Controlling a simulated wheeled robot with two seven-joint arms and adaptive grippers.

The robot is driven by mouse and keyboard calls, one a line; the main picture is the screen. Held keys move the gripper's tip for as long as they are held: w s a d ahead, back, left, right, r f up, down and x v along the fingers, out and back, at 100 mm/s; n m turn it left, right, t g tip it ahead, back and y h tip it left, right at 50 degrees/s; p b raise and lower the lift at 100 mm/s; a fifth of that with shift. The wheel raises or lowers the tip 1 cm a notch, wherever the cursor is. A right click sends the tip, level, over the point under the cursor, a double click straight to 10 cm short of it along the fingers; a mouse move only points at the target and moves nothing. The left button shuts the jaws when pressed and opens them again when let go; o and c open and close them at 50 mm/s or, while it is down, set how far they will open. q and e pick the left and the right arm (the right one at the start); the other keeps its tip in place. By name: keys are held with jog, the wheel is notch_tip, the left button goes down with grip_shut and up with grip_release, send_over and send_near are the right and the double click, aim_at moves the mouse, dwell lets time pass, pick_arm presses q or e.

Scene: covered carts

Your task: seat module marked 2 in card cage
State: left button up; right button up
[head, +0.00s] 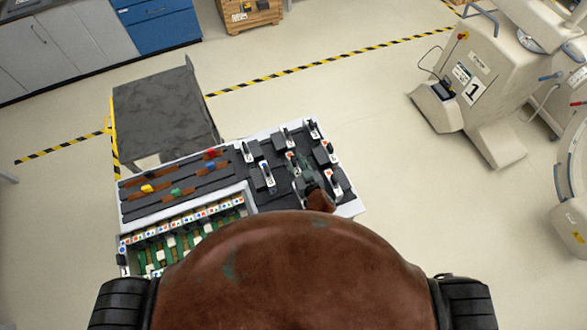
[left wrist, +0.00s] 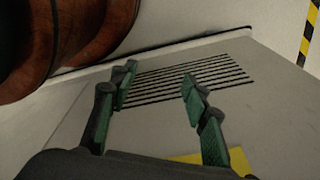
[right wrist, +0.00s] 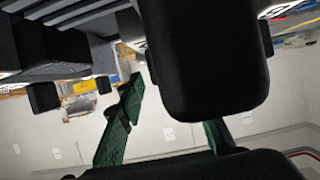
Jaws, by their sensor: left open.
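The card cage (head: 122,238) is likely the front-left bay of the cart, with green boards inside and a row of marked labels along its top. Several black modules with white label plates, such as one module (head: 267,175), stand in the dark right section. Their marks are too small to read, so I cannot tell which is 2. My right gripper (head: 299,166) is low among these modules. In the right wrist view its fingers are apart, and a large black block (right wrist: 200,50) partly covers one finger. My left gripper (left wrist: 158,82) is open and empty above a light slotted panel (left wrist: 245,110).
Colored pieces, including a yellow one (head: 147,189), lie on the back-left slotted panel. A dark-covered cart (head: 160,110) stands just behind. A beige machine marked 1 (head: 470,85) is at the right. Open floor lies between.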

jog(key=shift+s, duration=0.1)
jog(key=c, duration=0.7)
grip_shut()
pick_arm(q)
jog(key=shift+s+a, duration=0.1)
jog(key=shift+s, duration=0.75)
jog(key=shift+w, duration=0.1)
jog(key=shift+w, duration=0.3)
pick_arm(e)
jog(key=shift+r, duration=0.15)
